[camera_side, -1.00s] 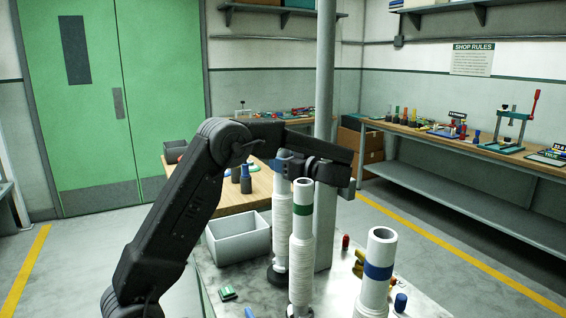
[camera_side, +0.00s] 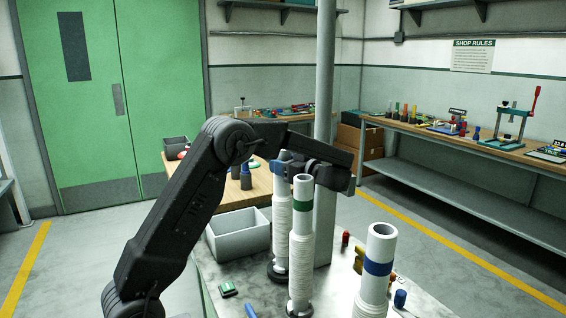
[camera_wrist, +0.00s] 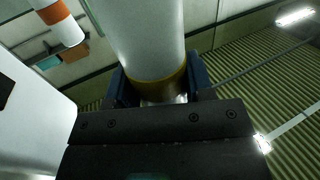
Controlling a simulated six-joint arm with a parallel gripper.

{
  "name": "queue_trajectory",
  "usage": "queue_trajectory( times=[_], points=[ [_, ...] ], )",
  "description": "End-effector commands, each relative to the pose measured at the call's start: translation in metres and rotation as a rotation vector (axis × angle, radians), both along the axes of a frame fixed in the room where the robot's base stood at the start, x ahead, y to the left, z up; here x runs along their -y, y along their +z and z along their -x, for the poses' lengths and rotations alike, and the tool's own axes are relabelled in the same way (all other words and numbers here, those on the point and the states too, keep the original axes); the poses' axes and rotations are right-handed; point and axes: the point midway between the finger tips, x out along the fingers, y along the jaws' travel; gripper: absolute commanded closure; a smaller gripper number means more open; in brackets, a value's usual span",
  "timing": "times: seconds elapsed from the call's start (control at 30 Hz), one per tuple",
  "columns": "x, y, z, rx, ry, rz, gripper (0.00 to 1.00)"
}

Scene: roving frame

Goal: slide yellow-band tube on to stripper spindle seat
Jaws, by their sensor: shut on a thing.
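The yellow-band tube is smooth and white in the wrist view (camera_wrist: 150,45), with its yellow band (camera_wrist: 160,88) between my blue fingers. My gripper (camera_wrist: 155,90) is shut on it at the band end. In the side view my gripper (camera_side: 283,168) is at the top of the rear white tube (camera_side: 281,190), which is partly behind the green-band tube (camera_side: 302,240). The yellow band is not visible there. A dark round base (camera_side: 277,277) shows under the rear tube. I cannot tell whether it is the stripper spindle seat or how the tube rests on it.
The green-band tube stands close in front of my gripper. A blue-band tube (camera_side: 376,285) stands at the right. A grey bin (camera_side: 235,250) is on the left of the metal table, and a grey post (camera_side: 325,220) rises behind. An orange-banded tube (camera_wrist: 58,22) shows in the wrist view.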

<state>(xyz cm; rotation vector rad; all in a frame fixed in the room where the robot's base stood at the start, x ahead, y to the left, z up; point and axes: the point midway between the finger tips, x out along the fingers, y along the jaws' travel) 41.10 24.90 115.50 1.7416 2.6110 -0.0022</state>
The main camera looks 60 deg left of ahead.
Motion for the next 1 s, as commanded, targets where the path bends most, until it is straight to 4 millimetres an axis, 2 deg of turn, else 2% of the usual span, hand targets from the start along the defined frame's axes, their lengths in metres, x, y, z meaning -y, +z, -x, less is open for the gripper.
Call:
queue_trajectory(
  times=[0.3,0.33,0.6,0.77,1.0],
  points=[
    [-0.0001,-0.0027,0.0,0.0,0.0,0.0,0.96],
    [-0.0001,-0.0026,0.0,0.0,0.0,0.0,0.49],
    [0.0,-0.0026,0.0,0.0,0.0,0.0,0.24],
    [0.0,-0.0027,0.0,0.0,0.0,0.0,0.23],
    [0.0,-0.0031,0.0,-0.001,0.0,0.0,0.01]
  ],
)
